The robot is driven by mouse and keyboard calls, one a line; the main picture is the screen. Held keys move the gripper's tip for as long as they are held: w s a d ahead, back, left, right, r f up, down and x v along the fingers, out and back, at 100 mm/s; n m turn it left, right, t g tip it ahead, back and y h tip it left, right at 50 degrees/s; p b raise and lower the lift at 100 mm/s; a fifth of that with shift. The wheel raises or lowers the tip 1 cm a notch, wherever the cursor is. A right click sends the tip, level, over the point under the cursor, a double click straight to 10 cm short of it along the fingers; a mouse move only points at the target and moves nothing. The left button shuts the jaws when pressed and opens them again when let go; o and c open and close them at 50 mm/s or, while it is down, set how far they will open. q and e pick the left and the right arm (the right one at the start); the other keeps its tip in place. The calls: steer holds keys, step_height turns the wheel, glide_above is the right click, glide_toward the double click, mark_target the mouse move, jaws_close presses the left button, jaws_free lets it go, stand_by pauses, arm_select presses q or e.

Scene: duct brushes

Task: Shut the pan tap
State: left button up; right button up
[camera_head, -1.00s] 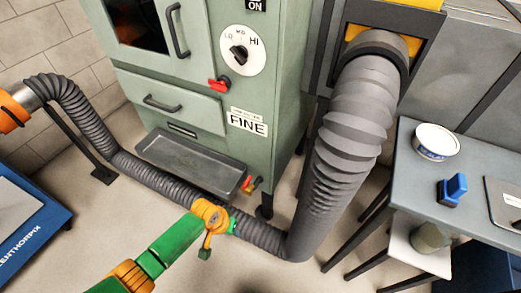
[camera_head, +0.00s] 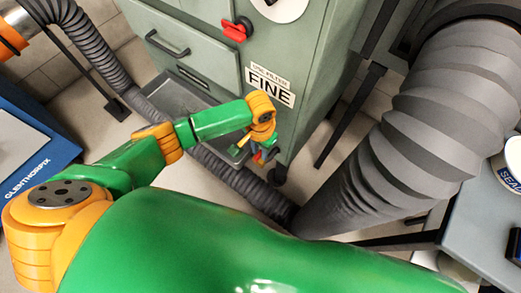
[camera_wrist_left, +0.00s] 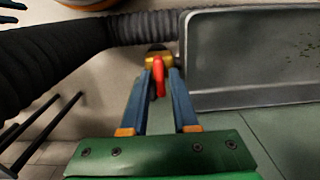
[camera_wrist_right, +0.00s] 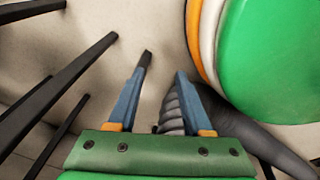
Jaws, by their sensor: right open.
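The pan tap, a brass body with a red lever, shows at the pan's corner in the left wrist view (camera_wrist_left: 158,75). The red lever lies between the two blue fingers of my left gripper (camera_wrist_left: 163,72). The fingers stand close on either side of it; I cannot tell whether both press on it. In the head view my left gripper (camera_head: 266,147) is at the tap by the cabinet's lower corner, and the tap is mostly hidden there. The grey pan (camera_wrist_left: 250,75) is beside the tap. My right gripper (camera_wrist_right: 165,66) is open and empty above the floor.
The green cabinet (camera_head: 215,65) bears a FINE label and another red lever (camera_head: 237,29). A grey ribbed duct (camera_head: 400,140) rises on the right, and its thinner run passes in front of the pan. A table (camera_head: 480,225) is at the right edge.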

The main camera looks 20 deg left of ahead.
arm_select(q)
jaws_close()
steer(key=shift+r, duration=0.1)
